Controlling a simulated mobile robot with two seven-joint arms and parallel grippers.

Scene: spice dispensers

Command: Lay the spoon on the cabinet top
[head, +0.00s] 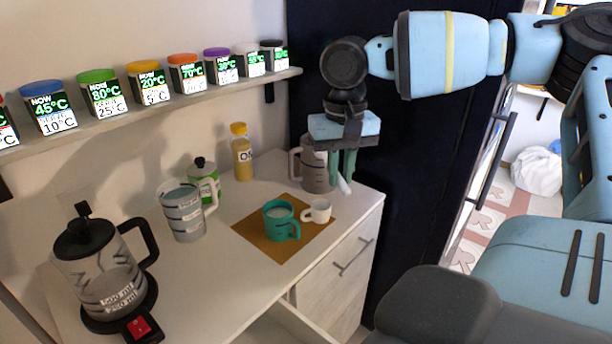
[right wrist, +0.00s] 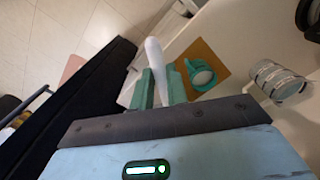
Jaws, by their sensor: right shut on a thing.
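My right gripper (head: 342,172) is above the right end of the cabinet top (head: 215,265), with its fingers pointing down. It is shut on a white, slender thing, which I take to be the spoon (head: 344,187); only its lower tip shows below the fingers in the head view. In the right wrist view the spoon (right wrist: 154,55) sticks out between the green fingers (right wrist: 161,85). The spoon seems held clear of the cabinet top, though the gap is hard to judge. My left gripper is not in view.
A grey pitcher (head: 316,172) stands behind the gripper. A measuring jug (head: 183,212), bottles and a kettle (head: 100,270) stand farther left. A drawer (head: 290,325) is open in front.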

